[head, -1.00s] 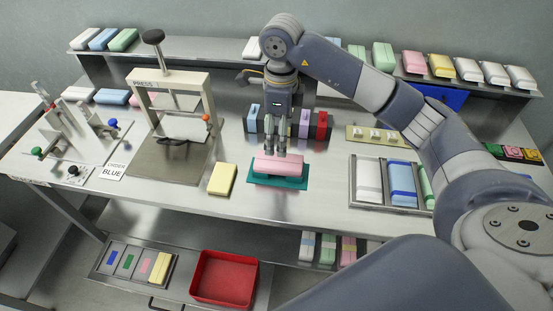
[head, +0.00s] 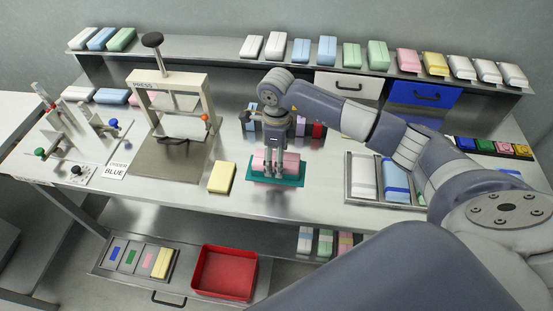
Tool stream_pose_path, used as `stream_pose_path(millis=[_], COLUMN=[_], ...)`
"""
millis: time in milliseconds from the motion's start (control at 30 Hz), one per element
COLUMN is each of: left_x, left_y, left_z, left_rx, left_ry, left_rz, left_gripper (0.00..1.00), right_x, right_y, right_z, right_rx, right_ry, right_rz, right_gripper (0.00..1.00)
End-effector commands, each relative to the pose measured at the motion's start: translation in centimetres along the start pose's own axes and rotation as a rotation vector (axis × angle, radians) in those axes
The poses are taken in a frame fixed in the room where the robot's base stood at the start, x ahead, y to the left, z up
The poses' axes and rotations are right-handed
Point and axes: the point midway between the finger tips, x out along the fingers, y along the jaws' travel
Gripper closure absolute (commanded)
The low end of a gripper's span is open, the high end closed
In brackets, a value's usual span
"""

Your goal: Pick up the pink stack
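The pink stack (head: 291,163) lies on a teal mat (head: 297,180) at the middle of the table. My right gripper (head: 273,172) points down at the middle of the pink stack, with its fingers low and overlapping the front of it. The gripper hides the stack's middle, and both ends show to either side. I cannot tell whether the fingers are closed on it or just around it. My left gripper is not in view.
A yellow block (head: 222,177) lies left of the mat. The press (head: 170,110) stands further left. A metal tray (head: 376,202) with white and blue packs is to the right. Coloured holders stand behind the gripper. The table front is clear.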

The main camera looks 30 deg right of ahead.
Motion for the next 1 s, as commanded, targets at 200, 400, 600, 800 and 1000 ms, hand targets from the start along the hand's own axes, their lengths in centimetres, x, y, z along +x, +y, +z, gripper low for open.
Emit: stream_pose_path(millis=[200, 400, 600, 800, 1000], left_x=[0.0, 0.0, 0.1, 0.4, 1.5], left_y=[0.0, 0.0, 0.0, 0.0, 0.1], left_z=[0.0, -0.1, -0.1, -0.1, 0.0], left_rx=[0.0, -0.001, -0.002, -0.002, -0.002], left_ry=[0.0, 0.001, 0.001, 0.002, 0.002], left_rz=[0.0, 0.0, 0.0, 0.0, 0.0], left_gripper=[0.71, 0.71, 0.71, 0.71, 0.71], right_x=[0.0, 0.0, 0.0, -0.5, -2.7], right_y=[0.0, 0.0, 0.0, 0.0, -0.1], right_z=[0.0, 0.0, 0.0, 0.0, 0.1], right_rx=[0.0, 0.0, 0.0, 0.001, 0.0], right_ry=[0.0, 0.0, 0.001, 0.0, -0.003], right_rz=[0.001, 0.001, 0.001, 0.001, -0.004], right_gripper=[0.47, 0.65, 0.65, 0.65, 0.65])
